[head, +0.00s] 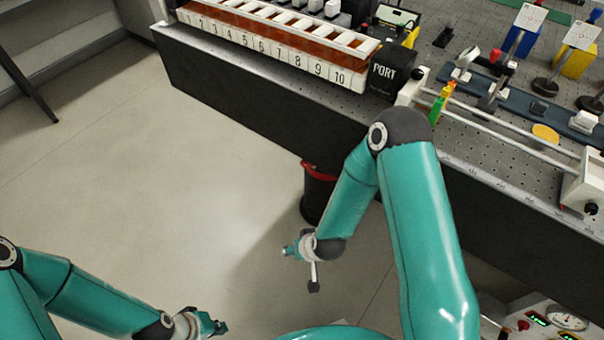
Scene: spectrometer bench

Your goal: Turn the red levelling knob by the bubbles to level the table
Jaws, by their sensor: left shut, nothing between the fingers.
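A small red knob (523,325) shows at the bottom right, on a low panel beside the bench. Small green-lit windows (538,319), which look like the bubbles, sit just right of it, too small to read. My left gripper (219,327) is shut and empty over the floor at the lower left, far from the knob. My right gripper (289,251) is in the middle over the floor, left of the knob and apart from it. A short pale piece with a dark end (313,286) hangs below its wrist; I cannot tell whether it is held. Its fingers are not clear.
A round dial (567,319) sits on the low panel. The perforated bench top (480,142) carries optical parts and a rail. A numbered rack (270,45) and a black PORT box (392,70) line its edge. A dark bin (316,195) stands below. The floor left is clear.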

